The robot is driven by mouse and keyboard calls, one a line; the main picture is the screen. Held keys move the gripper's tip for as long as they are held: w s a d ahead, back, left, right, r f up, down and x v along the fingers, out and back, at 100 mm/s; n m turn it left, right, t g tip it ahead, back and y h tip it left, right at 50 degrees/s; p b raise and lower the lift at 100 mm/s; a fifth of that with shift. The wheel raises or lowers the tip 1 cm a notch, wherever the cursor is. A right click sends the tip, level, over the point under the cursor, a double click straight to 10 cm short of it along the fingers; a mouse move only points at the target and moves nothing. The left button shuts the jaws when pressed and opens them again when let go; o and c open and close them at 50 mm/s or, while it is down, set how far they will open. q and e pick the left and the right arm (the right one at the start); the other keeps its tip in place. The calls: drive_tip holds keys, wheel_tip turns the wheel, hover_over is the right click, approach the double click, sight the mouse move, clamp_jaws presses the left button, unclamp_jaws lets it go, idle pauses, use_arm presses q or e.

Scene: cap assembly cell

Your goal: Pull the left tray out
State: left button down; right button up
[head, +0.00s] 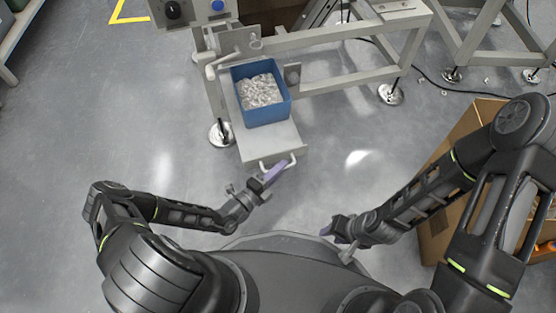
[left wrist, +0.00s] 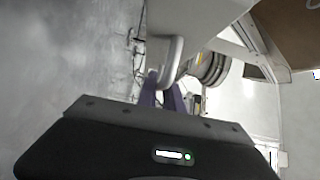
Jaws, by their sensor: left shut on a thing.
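The left tray (head: 272,144) is a light grey sliding plate with a bent handle (head: 291,160) at its front edge. It sticks out from the machine frame towards me. A blue bin (head: 268,113) filled with clear, shiny small parts stands on it. My left gripper (head: 271,176) is at the handle with its purple fingers. In the left wrist view the handle (left wrist: 174,58) runs down between the purple fingers (left wrist: 163,97), which are shut on it. My right gripper (head: 331,231) hangs near my base, away from the tray; its finger gap is not clear.
The grey machine frame (head: 340,80) stands behind and right of the tray, with levelling feet on the floor. A cardboard box (head: 437,222) is at the right, beside my right arm. The floor left of the tray is clear.

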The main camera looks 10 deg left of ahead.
use_arm(q)
drive_tip(key=shift+s+d, duration=0.4)
drive_tip(key=shift+s, duration=0.4)
use_arm(e)
drive_tip(key=shift+s+d+r, duration=0.2)
drive_tip(key=shift+s, duration=0.2)
use_arm(q)
drive_tip(key=c, duration=1.5)
unclamp_jaws()
